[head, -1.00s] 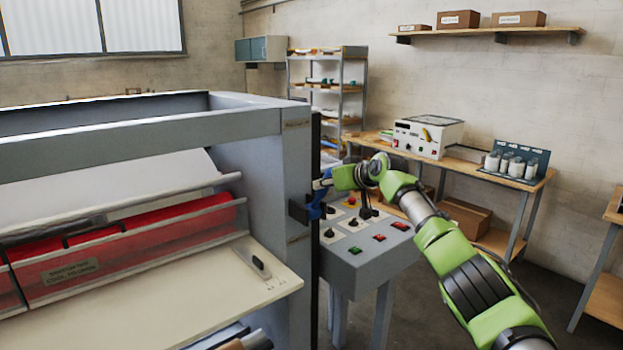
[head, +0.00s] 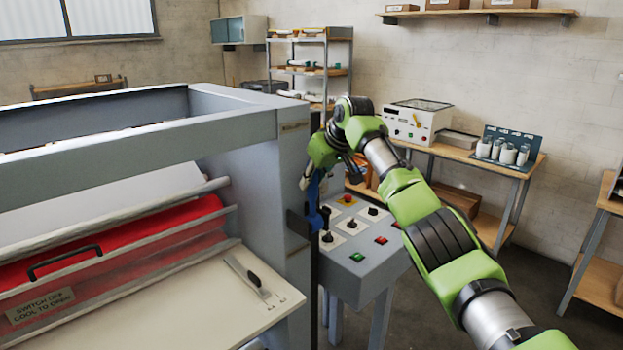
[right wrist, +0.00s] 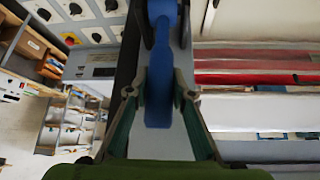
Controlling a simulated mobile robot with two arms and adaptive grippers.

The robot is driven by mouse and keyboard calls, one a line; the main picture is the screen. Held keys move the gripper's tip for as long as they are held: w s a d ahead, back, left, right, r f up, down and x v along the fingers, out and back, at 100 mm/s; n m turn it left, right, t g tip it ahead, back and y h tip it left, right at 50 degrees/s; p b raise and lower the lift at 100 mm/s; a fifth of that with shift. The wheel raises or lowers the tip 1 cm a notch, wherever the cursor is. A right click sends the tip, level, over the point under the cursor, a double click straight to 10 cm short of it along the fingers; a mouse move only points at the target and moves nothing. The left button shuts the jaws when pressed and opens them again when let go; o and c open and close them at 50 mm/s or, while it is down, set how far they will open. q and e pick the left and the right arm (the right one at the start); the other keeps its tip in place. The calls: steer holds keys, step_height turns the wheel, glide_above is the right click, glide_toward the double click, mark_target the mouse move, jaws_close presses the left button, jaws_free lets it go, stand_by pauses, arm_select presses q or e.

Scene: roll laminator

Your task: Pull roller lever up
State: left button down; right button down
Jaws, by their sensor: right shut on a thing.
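The roller lever is blue. In the right wrist view the lever (right wrist: 159,90) runs down between the two fingers of my right gripper (right wrist: 159,108), which is shut on it. In the head view a small part of the lever (head: 314,195) shows at the right side of the grey laminator (head: 240,155), just below my right gripper (head: 308,180). My green right arm reaches in from the lower right, and its wrist hides part of the lever's upper end. My left gripper is not in view.
A control panel (head: 350,262) with knobs and buttons stands right of the lever, under my right arm. The feed table (head: 190,305) and red roller cover (head: 120,235) are at the left. A workbench (head: 470,158) and shelf rack (head: 315,70) stand behind.

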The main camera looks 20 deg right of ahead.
steer(key=c, duration=1.8)
jaws_free()
steer(key=shift+a, duration=0.1)
steer(key=shift+o, duration=0.2)
steer(key=shift+w+f, duration=0.15)
steer(key=v, duration=1.2)
